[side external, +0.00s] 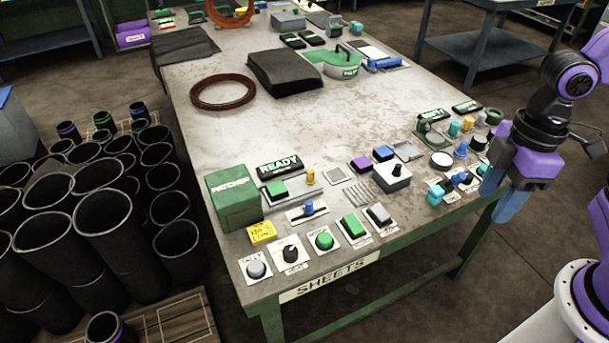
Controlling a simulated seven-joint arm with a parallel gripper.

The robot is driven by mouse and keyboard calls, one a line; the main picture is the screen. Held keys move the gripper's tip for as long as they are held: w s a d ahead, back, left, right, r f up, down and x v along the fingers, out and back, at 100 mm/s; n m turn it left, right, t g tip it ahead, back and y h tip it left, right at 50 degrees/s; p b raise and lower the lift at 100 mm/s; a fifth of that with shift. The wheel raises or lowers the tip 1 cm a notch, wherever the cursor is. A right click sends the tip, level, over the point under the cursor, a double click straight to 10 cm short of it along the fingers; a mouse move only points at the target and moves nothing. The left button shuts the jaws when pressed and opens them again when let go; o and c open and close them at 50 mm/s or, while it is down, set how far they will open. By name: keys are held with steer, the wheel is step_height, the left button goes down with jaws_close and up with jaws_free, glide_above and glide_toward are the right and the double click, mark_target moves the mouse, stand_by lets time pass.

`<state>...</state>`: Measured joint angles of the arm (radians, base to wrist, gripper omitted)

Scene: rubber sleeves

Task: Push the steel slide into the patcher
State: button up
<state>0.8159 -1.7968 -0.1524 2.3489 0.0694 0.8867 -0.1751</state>
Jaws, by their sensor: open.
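The patcher (234,202) is a green box with white lettering on the table's near left corner. Just right of it lies a low grey plate with a green block (275,189) and a yellow peg (310,177). In front of that is a white plate with a blue-knobbed slider (309,211). I cannot tell for sure which part is the steel slide. My gripper (501,200) is open, with blue fingers pointing down at the table's right edge, well away from the patcher. Nothing shows between the fingers.
A black READY sign (279,163) stands behind the patcher's controls. Several buttons and a dial line the front edge, near a yellow note (262,233).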

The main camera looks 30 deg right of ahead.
steer(key=w+a+y, duration=0.1)
steer(key=w+a, duration=0.5)
steer(key=w, duration=0.5)
steer(key=t+y, duration=0.2)
glide_above(310, 171)
steer(key=s+d, duration=0.3)
steer(key=d, duration=0.3)
step_height(310, 171, down, 7)
steer(key=shift+n, duration=0.4)
steer(key=x, duration=1.7)
steer(key=shift+w, duration=0.25)
jaws_close()
